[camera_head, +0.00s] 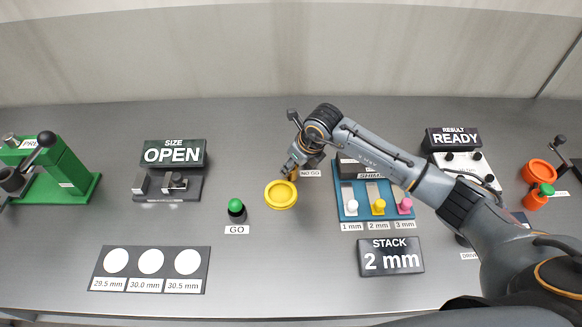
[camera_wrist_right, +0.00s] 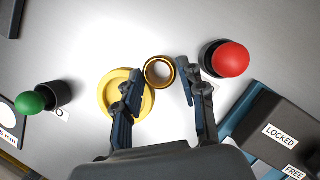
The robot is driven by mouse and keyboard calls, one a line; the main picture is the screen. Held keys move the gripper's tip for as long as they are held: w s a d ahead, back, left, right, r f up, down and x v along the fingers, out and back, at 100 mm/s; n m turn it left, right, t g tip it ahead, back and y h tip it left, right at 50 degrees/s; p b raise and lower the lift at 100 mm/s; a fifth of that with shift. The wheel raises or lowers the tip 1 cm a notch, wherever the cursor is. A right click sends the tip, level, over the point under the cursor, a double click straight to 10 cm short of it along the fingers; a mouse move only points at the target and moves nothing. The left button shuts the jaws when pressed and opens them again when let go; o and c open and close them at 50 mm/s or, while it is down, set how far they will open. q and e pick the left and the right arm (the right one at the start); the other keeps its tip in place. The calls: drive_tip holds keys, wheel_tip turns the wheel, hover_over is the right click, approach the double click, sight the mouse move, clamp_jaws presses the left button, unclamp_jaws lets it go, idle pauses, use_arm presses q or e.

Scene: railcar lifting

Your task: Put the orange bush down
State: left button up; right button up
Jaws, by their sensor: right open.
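My right gripper (camera_head: 291,170) points down just behind the yellow dish (camera_head: 282,194) in the head view. In the right wrist view my right gripper (camera_wrist_right: 160,75) is open, with a finger on each side of a small orange-gold ring, the bush (camera_wrist_right: 149,82). The yellow dish (camera_wrist_right: 108,103) lies beside the bush, partly behind the left-hand finger. In the head view the gripper mostly hides the bush. My left gripper is not in view.
The green GO plug (camera_head: 236,208) stands left of the dish. A red knob (camera_wrist_right: 229,59) is close to the right-hand finger in the wrist view. The blue shim rack (camera_head: 350,212) is to the right. The table front between the size plate (camera_head: 207,262) and STACK sign (camera_head: 391,257) is clear.

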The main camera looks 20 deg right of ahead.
drive_tip(key=shift+x, duration=1.15)
clamp_jaws()
drive_tip(key=shift+w+r, duration=0.1)
drive_tip(key=shift+r, duration=0.05)
